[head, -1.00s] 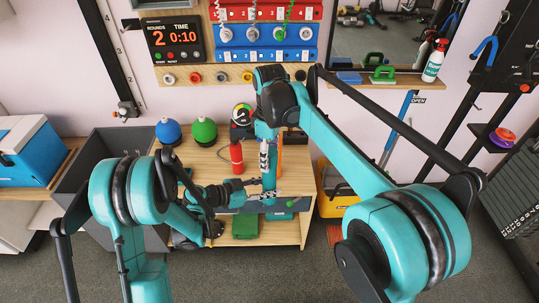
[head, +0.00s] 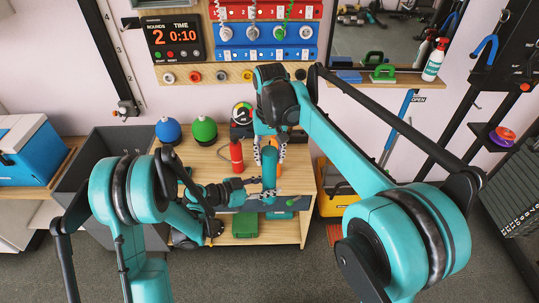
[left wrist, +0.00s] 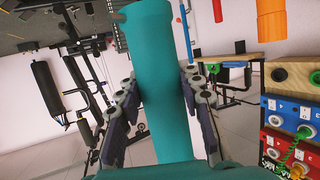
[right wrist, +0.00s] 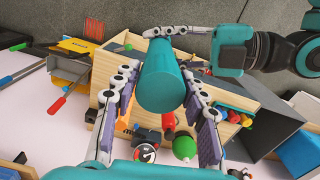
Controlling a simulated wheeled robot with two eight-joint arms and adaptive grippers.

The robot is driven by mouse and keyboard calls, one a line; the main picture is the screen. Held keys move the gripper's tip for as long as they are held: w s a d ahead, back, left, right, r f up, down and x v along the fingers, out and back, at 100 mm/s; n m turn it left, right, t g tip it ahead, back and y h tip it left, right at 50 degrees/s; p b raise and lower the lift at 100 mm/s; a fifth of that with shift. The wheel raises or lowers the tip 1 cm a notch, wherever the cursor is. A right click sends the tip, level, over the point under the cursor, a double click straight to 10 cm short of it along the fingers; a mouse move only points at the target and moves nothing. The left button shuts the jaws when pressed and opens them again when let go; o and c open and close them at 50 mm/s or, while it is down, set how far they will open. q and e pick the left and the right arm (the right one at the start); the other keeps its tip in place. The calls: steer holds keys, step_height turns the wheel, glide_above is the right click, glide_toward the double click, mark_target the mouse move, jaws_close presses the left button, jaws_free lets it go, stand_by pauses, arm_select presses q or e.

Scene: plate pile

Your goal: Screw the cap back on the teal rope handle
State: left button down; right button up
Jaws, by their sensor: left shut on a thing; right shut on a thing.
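The teal rope handle (head: 268,170) stands upright between my two grippers, in front of the bench. My left gripper (head: 264,190) is shut on its lower part from the left. In the left wrist view the handle (left wrist: 160,90) runs up between the finger pads. My right gripper (head: 269,152) points down from above and is shut around the upper end. In the right wrist view the smooth teal end (right wrist: 165,75) sits between its fingers. This end is probably the cap; the seam between cap and handle cannot be made out.
The wooden bench (head: 205,168) carries a red cylinder (head: 236,156), a green ball-shaped weight (head: 204,131), a blue one (head: 168,131) and a round gauge (head: 242,114). An orange piece (head: 280,157) shows behind the handle. A grey bin (head: 105,145) stands left of the bench.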

steer(key=o, duration=1.3)
steer(key=shift+r, duration=0.1)
steer(key=shift+r, duration=2.2)
steer(key=shift+c, duration=0.3)
steer(key=r+n, duration=0.1)
steer(key=n, duration=0.2)
steer(key=shift+r+n, duration=0.3)
steer(key=shift+r, duration=0.05)
steer(key=r+n, duration=0.1)
steer(key=n, duration=0.2)
steer(key=shift+r+n, duration=0.4)
